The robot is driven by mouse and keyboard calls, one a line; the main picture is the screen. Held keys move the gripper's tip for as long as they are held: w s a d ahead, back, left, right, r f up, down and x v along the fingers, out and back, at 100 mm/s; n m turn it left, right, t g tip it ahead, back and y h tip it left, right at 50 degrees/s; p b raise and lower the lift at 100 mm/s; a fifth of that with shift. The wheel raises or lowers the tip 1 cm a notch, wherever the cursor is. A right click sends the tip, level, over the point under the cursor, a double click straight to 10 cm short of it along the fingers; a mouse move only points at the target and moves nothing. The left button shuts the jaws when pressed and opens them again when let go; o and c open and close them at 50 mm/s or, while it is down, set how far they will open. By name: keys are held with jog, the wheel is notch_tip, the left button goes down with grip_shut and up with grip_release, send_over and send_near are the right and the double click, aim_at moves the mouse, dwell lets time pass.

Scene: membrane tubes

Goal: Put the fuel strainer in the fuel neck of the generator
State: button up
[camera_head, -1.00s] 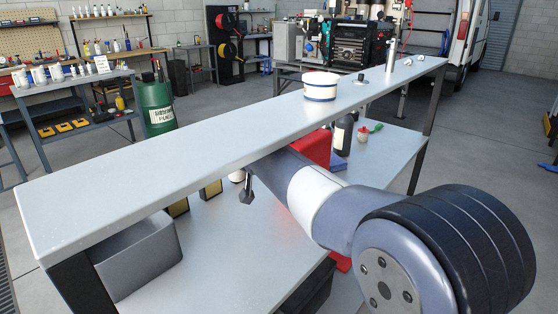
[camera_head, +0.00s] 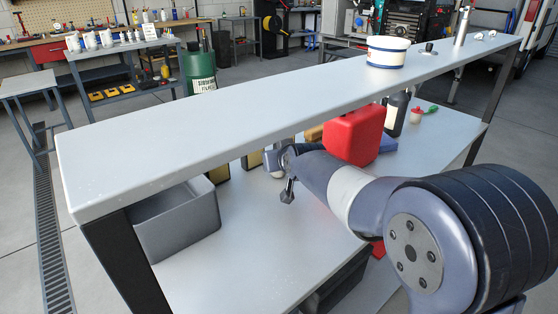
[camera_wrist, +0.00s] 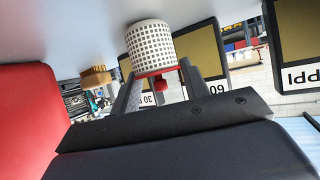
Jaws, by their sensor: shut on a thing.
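The fuel strainer (camera_wrist: 150,46) appears in the wrist view as a white mesh cylinder with a red rim and a small red knob. My gripper (camera_wrist: 158,86) is shut on it at the rim and knob, with the mesh body beyond the fingers. In the head view my gripper (camera_head: 287,188) is under the upper shelf, small and partly hidden by my arm. I cannot make out the fuel neck. A dark machine with green parts (camera_head: 383,20) stands at the back; I cannot tell whether it is the generator.
The long upper shelf (camera_head: 200,128) spans above my arm. A red can (camera_head: 354,134) stands close on the right, and fills the wrist view's left side (camera_wrist: 30,115). A grey bin (camera_head: 178,222) is at left. A white tub (camera_head: 387,52) stands on top.

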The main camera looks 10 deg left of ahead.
jog(key=shift+f, duration=0.2)
jog(key=o, duration=1)
jog(key=shift+o, duration=0.2)
